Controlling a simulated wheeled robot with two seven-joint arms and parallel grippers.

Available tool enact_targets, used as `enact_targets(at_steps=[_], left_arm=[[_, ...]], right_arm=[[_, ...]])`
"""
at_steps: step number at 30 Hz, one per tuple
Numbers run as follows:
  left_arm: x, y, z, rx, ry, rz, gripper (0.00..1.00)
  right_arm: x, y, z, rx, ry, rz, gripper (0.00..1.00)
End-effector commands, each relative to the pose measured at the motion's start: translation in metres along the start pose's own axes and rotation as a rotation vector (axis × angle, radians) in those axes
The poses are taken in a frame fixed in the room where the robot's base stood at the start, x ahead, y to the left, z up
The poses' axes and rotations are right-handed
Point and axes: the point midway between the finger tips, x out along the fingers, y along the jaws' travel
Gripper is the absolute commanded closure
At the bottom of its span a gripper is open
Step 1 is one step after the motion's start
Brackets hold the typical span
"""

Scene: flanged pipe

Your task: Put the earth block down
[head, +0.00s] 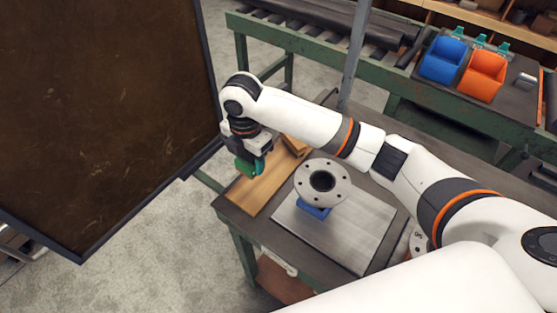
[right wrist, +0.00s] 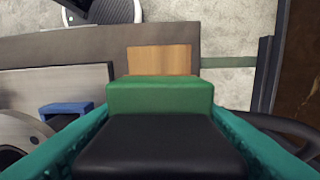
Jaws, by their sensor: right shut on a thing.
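The earth block (head: 246,168) is green and is held in my right gripper (head: 254,163), above the wooden board at the left end of the bench. In the right wrist view the green block (right wrist: 160,97) sits between the teal fingers, with a black part in front of it. That view shows the wooden board (right wrist: 160,60) beyond the block. The head view shows the board (head: 262,190) too. I cannot tell whether the block touches the board. My left gripper is not in view.
A grey flanged pipe (head: 323,182) stands on a blue support (head: 313,212) over a steel plate (head: 355,235), right of the board. A wooden piece (head: 296,146) lies at the board's far end. A dark panel (head: 110,100) stands left. Blue (head: 443,60) and orange (head: 482,76) bins stand behind.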

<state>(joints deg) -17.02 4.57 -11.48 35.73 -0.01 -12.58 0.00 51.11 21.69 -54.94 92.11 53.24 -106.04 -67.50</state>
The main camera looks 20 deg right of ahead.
Motion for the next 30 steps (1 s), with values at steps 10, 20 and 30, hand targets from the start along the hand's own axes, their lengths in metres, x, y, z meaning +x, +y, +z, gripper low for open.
enact_targets(at_steps=[10,20,30], left_arm=[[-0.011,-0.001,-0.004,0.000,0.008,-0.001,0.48],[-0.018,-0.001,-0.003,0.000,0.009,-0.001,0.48],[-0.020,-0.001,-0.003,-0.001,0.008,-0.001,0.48]], right_arm=[[0.044,-0.002,0.001,-0.045,-0.001,0.003,0.94],[0.080,-0.002,0.001,-0.043,0.001,0.002,0.94],[0.100,-0.003,0.001,-0.044,0.001,-0.002,0.94]])
